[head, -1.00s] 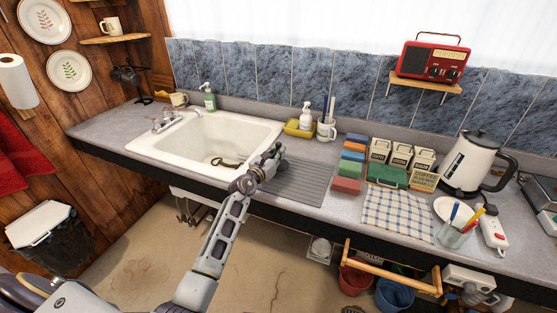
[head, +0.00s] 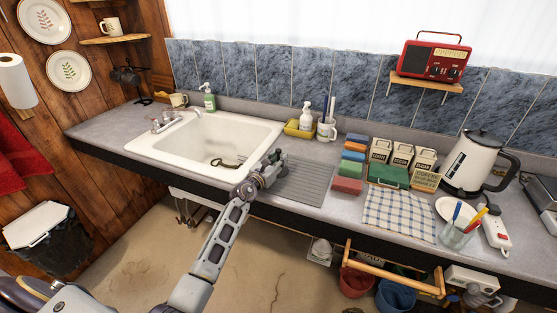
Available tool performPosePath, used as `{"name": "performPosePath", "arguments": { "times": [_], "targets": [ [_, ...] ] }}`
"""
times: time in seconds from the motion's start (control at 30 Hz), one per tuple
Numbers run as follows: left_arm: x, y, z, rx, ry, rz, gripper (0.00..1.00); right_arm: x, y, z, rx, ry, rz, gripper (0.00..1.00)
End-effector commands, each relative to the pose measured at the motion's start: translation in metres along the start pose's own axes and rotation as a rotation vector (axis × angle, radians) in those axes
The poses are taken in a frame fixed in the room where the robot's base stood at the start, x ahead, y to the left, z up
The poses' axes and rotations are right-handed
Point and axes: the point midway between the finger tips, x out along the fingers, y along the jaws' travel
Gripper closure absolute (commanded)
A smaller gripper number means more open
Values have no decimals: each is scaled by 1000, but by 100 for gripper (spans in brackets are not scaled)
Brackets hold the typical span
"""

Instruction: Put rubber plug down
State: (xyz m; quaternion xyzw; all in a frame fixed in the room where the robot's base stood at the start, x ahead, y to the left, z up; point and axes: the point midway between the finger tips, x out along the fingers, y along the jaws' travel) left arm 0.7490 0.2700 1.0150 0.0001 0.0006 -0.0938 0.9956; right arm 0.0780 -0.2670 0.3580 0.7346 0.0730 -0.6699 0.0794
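My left gripper (head: 273,160) is at the right rim of the white sink (head: 191,174), over the edge of the ribbed grey drainboard (head: 307,183). Its fingers are small and dark here, and I cannot tell whether they are open or shut, or whether they hold anything. A dark, curved thing (head: 226,163) lies on the sink floor, left of the gripper. It may be the rubber plug or its chain, but it is too small to tell. My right gripper is not in view.
Stacked coloured sponges (head: 347,185), a checked cloth (head: 399,214) and a white kettle (head: 470,163) stand right of the drainboard. A soap bottle (head: 306,118) and a mug (head: 326,130) stand behind it. Much of the drainboard is bare.

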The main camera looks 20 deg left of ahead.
Motion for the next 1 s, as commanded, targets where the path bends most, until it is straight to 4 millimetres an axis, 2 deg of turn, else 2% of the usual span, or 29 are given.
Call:
{"name": "performPosePath", "arguments": {
  "times": [0.47, 1.0],
  "targets": [
    [0, 0, 4, -1, 0, 0, 69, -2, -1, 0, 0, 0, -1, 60],
    [-41, 0, 3, 0, 0, 1, 69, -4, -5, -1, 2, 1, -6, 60]
  ]
}}
